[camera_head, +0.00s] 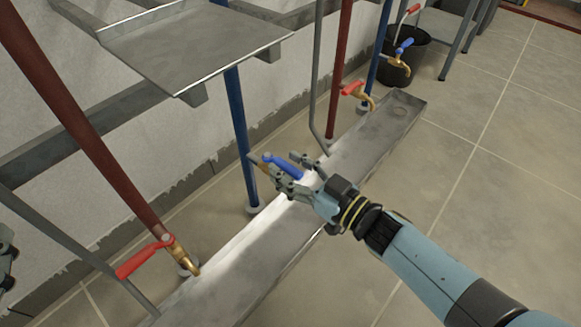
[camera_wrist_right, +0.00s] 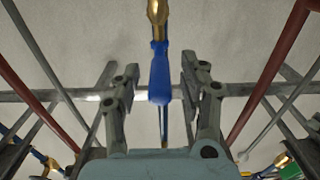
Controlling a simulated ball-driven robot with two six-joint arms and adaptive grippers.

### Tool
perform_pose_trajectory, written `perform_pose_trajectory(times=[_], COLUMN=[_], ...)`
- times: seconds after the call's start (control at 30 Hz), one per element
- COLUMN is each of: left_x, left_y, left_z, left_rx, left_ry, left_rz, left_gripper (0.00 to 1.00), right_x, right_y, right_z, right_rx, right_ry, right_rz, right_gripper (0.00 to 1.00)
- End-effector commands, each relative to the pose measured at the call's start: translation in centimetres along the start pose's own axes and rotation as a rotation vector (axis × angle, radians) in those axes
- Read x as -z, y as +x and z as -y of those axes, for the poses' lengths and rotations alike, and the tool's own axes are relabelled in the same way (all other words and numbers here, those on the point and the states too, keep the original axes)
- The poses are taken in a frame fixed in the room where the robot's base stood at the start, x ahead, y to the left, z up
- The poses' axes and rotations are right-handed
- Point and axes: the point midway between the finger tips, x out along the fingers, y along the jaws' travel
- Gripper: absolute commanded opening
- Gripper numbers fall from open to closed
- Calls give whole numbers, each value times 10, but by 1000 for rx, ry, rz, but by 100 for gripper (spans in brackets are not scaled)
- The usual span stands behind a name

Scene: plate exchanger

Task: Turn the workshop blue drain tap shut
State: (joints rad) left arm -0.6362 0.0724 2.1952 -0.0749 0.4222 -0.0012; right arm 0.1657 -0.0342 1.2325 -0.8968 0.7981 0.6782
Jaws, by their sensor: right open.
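A tap with a blue lever handle (camera_head: 284,166) sits on the blue pipe (camera_head: 238,130) in the middle of the head view. My right gripper (camera_head: 294,176) is at this handle, open, its fingers partly covering the tap. In the right wrist view the blue handle (camera_wrist_right: 159,75) lies between the two spread fingers, with a visible gap on each side. The brass tap body (camera_wrist_right: 157,12) is at the top of that view. A dark part of my left gripper (camera_head: 6,262) shows at the left edge; its jaws cannot be made out.
A red-handled tap (camera_head: 143,259) is at lower left, another red tap (camera_head: 353,89) and a blue tap (camera_head: 403,48) farther back. A metal trough (camera_head: 240,285) runs below. A grey shelf (camera_head: 195,45) is above left. The tiled floor at right is clear.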

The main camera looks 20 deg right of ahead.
Motion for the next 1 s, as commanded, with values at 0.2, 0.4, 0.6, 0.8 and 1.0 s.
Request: perform_pose_trajectory(times=[0.2,0.4,0.6,0.8,1.0], left_x=[0,0,0,0,0], left_y=[0,0,0,0,0], left_z=[0,0,0,0,0], left_rx=[0,0,0,0,0], left_ry=[0,0,0,0,0], left_rz=[-2,-1,-1,0,5], left_gripper=[0,0,0,0,0], right_x=[0,0,0,0,0], right_y=[0,0,0,0,-2], right_z=[0,0,0,0,0], right_rx=[0,0,0,0,1], right_ry=[0,0,0,0,0], right_rz=[0,0,0,0,1], right_gripper=[43,17,0,0,0])
